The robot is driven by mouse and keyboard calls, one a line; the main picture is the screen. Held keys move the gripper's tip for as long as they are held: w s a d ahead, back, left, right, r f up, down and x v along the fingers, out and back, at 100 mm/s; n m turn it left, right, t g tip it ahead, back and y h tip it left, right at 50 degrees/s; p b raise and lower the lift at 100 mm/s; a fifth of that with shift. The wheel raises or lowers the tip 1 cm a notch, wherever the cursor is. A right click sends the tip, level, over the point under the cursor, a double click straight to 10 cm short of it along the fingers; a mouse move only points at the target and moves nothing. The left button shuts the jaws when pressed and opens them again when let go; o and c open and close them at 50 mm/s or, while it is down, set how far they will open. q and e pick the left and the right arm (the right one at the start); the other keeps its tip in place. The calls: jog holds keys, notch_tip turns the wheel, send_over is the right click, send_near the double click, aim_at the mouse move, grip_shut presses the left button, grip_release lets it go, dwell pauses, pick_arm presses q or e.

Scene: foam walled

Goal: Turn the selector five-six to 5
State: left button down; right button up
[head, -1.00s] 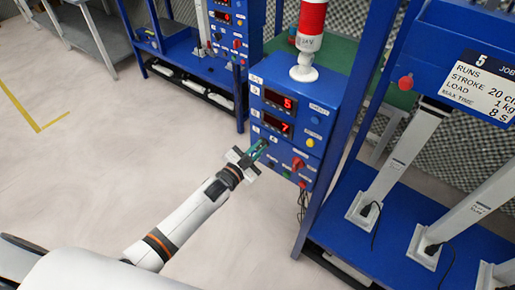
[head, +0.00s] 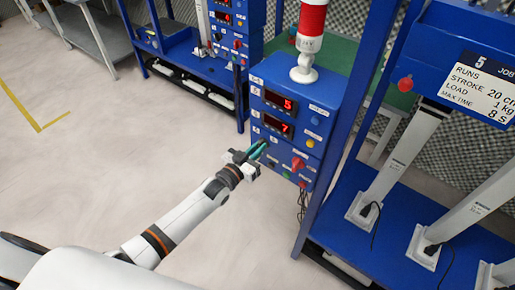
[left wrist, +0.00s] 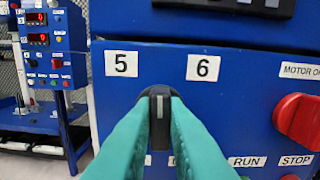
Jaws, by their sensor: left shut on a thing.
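The selector five-six (left wrist: 159,115) is a black knob with a pale pointer line on the front of a blue control box (head: 288,93). In the left wrist view its line stands about upright, between the label 5 (left wrist: 122,63) at upper left and the label 6 (left wrist: 203,67) at upper right. My left gripper (left wrist: 157,105) is shut on the knob, one green finger on each side. In the head view the left gripper (head: 258,149) reaches the lower left of the box and hides the knob. My right gripper is not in view.
A red rotary knob (left wrist: 297,120) sits right of the selector, with RUN and STOP labels (left wrist: 296,160) below. A red and white lamp post (head: 306,73) stands on the box. A blue rack post (head: 343,135) stands close to the right. The floor at left is clear.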

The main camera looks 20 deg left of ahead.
pick_arm(q)
jog(key=n, duration=0.5)
jog(key=shift+a+b, duration=0.1)
jog(key=shift+b, duration=0.25)
jog(key=shift+n, duration=0.3)
jog(key=c, duration=1.4)
grip_release()
jog(key=shift+c, duration=0.2)
jog(key=v, duration=1.2)
jog(key=shift+b, duration=0.4)
